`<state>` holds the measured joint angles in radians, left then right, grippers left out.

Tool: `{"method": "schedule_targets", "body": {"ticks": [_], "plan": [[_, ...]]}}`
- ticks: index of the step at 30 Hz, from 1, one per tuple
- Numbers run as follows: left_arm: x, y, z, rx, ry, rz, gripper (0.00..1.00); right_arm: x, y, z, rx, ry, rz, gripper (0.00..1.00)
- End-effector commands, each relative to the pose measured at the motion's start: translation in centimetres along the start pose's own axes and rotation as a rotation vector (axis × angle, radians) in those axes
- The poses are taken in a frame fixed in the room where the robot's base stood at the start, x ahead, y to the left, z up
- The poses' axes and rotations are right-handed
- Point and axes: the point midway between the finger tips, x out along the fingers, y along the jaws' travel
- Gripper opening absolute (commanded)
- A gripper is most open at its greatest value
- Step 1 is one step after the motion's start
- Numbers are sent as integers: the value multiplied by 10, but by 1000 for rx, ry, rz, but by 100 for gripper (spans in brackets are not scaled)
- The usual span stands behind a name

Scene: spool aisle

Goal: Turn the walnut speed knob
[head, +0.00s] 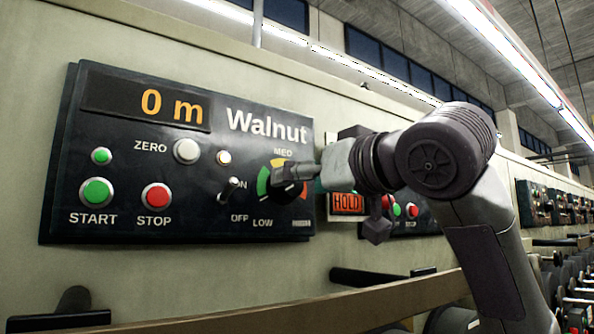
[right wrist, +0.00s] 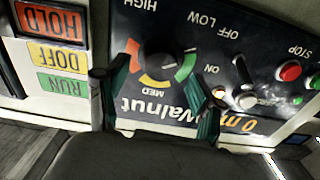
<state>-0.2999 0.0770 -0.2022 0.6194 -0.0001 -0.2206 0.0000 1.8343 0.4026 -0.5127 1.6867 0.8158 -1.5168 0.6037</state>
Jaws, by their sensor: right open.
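The walnut panel (head: 140,225) is dark, carries the word "Walnut" and an amber "0 m" display. Its black speed knob (right wrist: 161,60) sits amid a green, yellow and red arc marked LOW, MED and HIGH. In the head view the knob is largely hidden behind my right gripper (head: 300,180), which reaches in from the right. In the right wrist view my right gripper (right wrist: 160,82) is open, with its fingers apart on either side of the knob; I cannot tell whether they touch it. The knob's pointer direction is unclear. My left gripper is not in view.
An ON/OFF toggle (head: 228,192), a white ZERO button (head: 187,151), a green START button (head: 96,192) and a red STOP button (head: 156,197) share the panel. A HOLD sign (head: 347,204) is beside it. A long rail (head: 300,310) crosses below.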

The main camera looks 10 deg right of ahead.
Motion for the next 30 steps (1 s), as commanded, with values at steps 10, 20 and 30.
{"method": "schedule_targets", "body": {"ticks": [10, 20, 30], "plan": [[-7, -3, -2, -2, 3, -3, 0, 20, 0, 0, -1, 0, -1, 68], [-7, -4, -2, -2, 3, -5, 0, 20, 0, 0, -1, 0, -1, 41], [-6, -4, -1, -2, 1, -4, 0, 20, 0, 0, 4, 0, 0, 8]]}}
